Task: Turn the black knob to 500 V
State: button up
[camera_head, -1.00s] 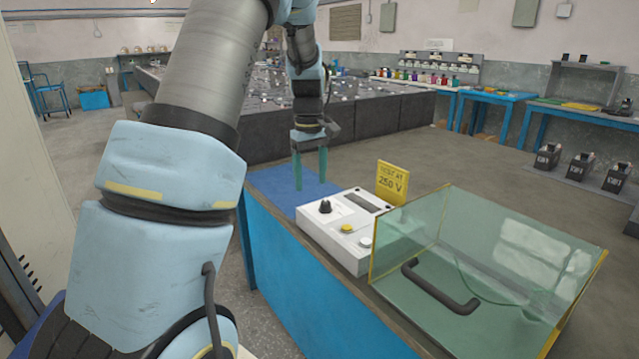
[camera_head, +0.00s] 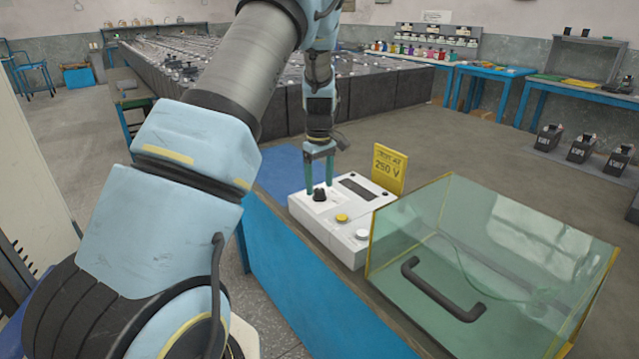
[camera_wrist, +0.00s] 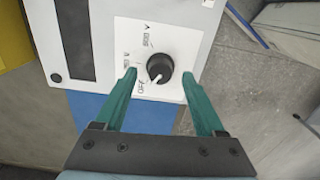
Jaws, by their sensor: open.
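The black knob (camera_head: 320,195) sits on the left part of a white tester box (camera_head: 350,240) on the blue bench. In the wrist view the black knob (camera_wrist: 160,67) has a white pointer line directed down-left, near the printed OFF mark; other voltage marks around it are hard to read. My gripper (camera_head: 320,174) hangs above the knob, fingers pointing down. In the wrist view my gripper (camera_wrist: 160,85) is open, its green fingers on either side of the knob. I cannot tell whether they touch it. A yellow sign (camera_head: 389,168) behind the box reads 250 V.
The box also has a dark display (camera_head: 358,188), a yellow button (camera_head: 342,218) and a white button (camera_head: 362,234). A glass case (camera_head: 480,260) with a black handle (camera_head: 440,290) stands right of the box. A blue mat (camera_head: 280,170) lies at left.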

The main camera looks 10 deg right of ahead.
jog(key=shift+f, duration=0.5)
grip_shut()
dwell(0.3)
